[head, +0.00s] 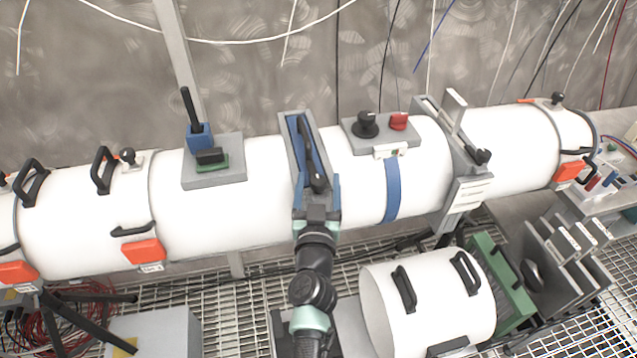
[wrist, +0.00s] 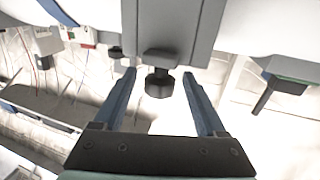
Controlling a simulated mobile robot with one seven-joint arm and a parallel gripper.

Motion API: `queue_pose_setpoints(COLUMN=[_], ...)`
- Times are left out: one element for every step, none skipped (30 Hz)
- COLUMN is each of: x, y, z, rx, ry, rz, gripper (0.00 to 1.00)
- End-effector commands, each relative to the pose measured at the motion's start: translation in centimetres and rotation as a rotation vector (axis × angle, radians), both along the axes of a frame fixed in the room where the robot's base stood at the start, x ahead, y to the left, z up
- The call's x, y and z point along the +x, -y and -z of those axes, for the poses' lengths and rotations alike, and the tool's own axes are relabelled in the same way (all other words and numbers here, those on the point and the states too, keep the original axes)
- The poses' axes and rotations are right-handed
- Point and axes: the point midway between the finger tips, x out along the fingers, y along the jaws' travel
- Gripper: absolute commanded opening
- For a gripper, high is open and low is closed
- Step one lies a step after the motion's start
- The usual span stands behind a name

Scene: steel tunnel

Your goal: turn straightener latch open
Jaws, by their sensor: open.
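A grey collar (head: 290,148) stands around the white tunnel tube near the middle of the head view. A black latch handle (head: 308,145) slants down its front. My gripper (head: 316,182) is at the lower part of this collar, its blue fingers apart. In the wrist view the open gripper (wrist: 159,76) has a black knob (wrist: 159,84) between its fingers, below the grey collar block (wrist: 165,35). Gaps show on both sides of the knob, so the fingers do not grip it. My gripper partly hides the handle's lower end in the head view.
A box with a black knob (head: 366,124) and red knob (head: 399,121) stands right of the collar. A blue block with a black lever (head: 191,108) stands left. Another latched frame (head: 470,190) is farther right. A loose white tube section (head: 430,300) sits in front.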

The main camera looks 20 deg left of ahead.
Motion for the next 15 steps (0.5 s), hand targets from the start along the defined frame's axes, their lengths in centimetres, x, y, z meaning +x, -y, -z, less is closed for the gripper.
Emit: queue_pose_setpoints(x=[0.18, 0.24, 0.28, 0.3, 0.3, 0.3, 0.29, 0.28, 0.28, 0.28, 0.28, 0.28, 0.28, 0.27, 0.27], y=[-0.07, -0.09, -0.11, -0.11, -0.1, -0.1, -0.1, -0.1, -0.1, -0.1, -0.09, -0.09, -0.09, -0.08, -0.08], z=[-0.02, -0.05, -0.06, -0.07, -0.07, -0.06, -0.06, -0.06, -0.06, -0.06, -0.06, -0.06, -0.06, -0.05, -0.05], rx=[0.0, -0.001, -0.001, -0.001, -0.001, -0.001, -0.001, -0.001, -0.001, -0.001, -0.001, -0.001, -0.001, -0.001, -0.001], ry=[0.0, 0.001, 0.001, 0.001, 0.001, 0.001, 0.001, 0.001, 0.001, 0.001, 0.001, 0.001, 0.001, 0.001, 0.001], rz=[0.0, 0.0, 0.0, 0.0, 0.0, 0.0, 0.0, 0.0, 0.0, 0.0, 0.0, 0.0, 0.0, 0.0, 0.0], gripper=[0.73, 0.73, 0.73, 0.73, 0.73, 0.73, 0.73, 0.73, 0.73, 0.72, 0.66, 0.59, 0.54, 0.48, 0.41])
